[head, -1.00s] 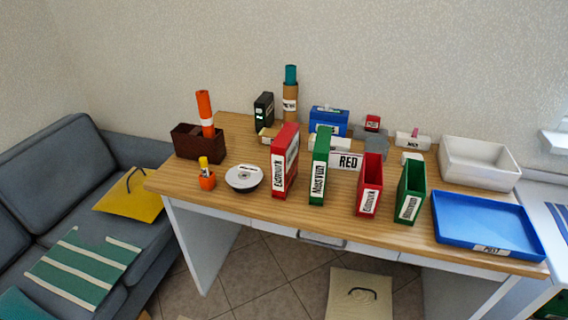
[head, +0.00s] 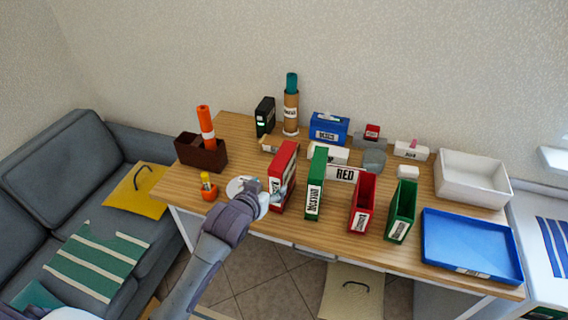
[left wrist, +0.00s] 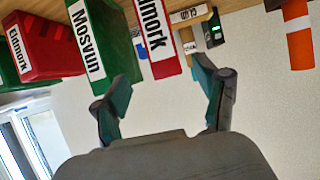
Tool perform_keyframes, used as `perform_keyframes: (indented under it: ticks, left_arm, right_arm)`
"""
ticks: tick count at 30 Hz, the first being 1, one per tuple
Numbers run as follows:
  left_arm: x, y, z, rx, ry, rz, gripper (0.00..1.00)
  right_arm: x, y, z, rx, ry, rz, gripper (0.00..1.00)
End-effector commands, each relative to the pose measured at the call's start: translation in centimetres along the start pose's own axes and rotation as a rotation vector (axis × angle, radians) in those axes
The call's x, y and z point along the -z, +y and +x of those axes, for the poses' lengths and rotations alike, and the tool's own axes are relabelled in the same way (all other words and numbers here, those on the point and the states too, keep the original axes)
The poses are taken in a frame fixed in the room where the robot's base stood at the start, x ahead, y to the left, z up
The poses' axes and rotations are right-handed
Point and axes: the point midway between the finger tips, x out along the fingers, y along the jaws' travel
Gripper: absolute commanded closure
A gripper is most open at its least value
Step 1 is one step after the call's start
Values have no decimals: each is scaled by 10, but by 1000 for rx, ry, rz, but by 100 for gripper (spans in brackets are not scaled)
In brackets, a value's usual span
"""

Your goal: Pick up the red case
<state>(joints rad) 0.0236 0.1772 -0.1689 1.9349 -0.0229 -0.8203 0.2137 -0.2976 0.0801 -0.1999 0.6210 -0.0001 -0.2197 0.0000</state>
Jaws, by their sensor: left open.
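The tall red case (head: 284,170) with a white label stands upright on the desk, left of a tall green case (head: 316,180). My left gripper (head: 275,194) is at its near left side in the head view. In the left wrist view, which is upside down, the left gripper (left wrist: 162,80) is open. The labelled face of the red case (left wrist: 155,35) shows between its spread fingers, and the green case (left wrist: 100,40) shows beside one finger. I cannot tell whether a finger touches the red case. My right gripper is not in view.
Right of the green case stand an open red holder (head: 362,203) and an open green holder (head: 401,210). A RED sign (head: 345,174) is behind. My left gripper partly hides the disc stack (head: 236,185).

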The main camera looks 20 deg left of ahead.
Motion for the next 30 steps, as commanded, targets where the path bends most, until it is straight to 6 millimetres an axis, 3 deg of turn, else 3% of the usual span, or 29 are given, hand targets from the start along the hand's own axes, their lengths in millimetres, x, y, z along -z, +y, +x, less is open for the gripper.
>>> perform_keyframes:
  ticks: [1,5,18,30]
  left_arm:
    - [22,0,-10,-1,28,-3,27]
    - [42,1,-16,-2,56,-8,27]
    - [47,1,57,-2,58,-8,27]
    - [51,-2,87,-2,56,-7,27]
  right_arm:
    - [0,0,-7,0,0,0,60]
    - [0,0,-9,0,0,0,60]
    - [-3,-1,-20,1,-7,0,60]
    - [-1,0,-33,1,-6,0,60]
